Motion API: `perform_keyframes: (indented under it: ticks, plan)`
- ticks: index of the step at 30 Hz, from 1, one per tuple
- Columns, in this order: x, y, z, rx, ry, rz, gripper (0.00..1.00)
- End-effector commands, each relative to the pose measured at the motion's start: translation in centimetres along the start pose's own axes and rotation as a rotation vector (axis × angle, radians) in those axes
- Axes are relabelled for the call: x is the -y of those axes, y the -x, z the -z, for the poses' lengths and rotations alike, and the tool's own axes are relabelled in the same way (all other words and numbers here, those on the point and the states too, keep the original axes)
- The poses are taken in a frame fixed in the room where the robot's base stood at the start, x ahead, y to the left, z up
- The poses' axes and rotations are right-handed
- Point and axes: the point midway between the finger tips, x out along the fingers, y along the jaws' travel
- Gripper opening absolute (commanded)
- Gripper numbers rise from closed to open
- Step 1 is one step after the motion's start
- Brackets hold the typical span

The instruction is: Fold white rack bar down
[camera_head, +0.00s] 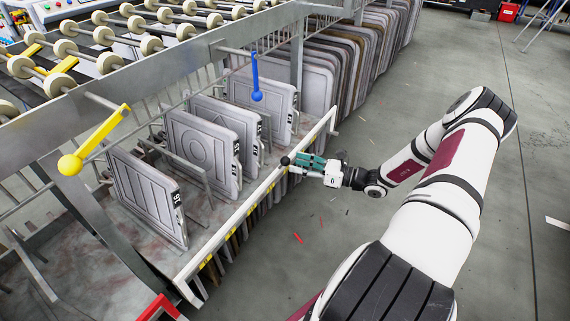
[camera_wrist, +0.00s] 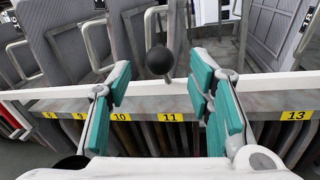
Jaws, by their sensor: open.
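A black ball knob (camera_wrist: 160,60) sits between my open fingertips in the wrist view, with a pale bar (camera_wrist: 149,24) rising behind it. I cannot tell for sure whether that bar carries the knob. In the head view the knob (camera_head: 285,161) shows as a small dark ball at the tip of my gripper (camera_head: 299,162). My gripper (camera_wrist: 160,72) has green pads, is open, and shows gaps on both sides of the knob. A long white rail (camera_head: 240,212) runs along the rack's front edge; it also crosses the wrist view (camera_wrist: 55,93) below the knob.
A yellow lever (camera_head: 98,137), a blue lever (camera_head: 256,76) and a red bar (camera_head: 160,306) are on the rack. Grey panels (camera_head: 205,147) stand upright in its slots. Yellow number labels (camera_wrist: 170,117) mark the shelf edge. The floor (camera_head: 380,240) right of the rack is mostly clear.

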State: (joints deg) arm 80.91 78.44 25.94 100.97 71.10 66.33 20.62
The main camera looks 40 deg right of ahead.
Motion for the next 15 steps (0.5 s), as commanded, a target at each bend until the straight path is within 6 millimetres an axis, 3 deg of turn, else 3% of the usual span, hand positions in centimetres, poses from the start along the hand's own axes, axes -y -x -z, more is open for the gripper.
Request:
perform_keyframes:
  ticks: [6, 15]
  plan:
    - [0.0, -3.6, 0.1, 0.001, 0.001, -0.003, 0.47]
    - [0.0, -5.3, 0.0, 0.000, 0.001, -0.001, 0.47]
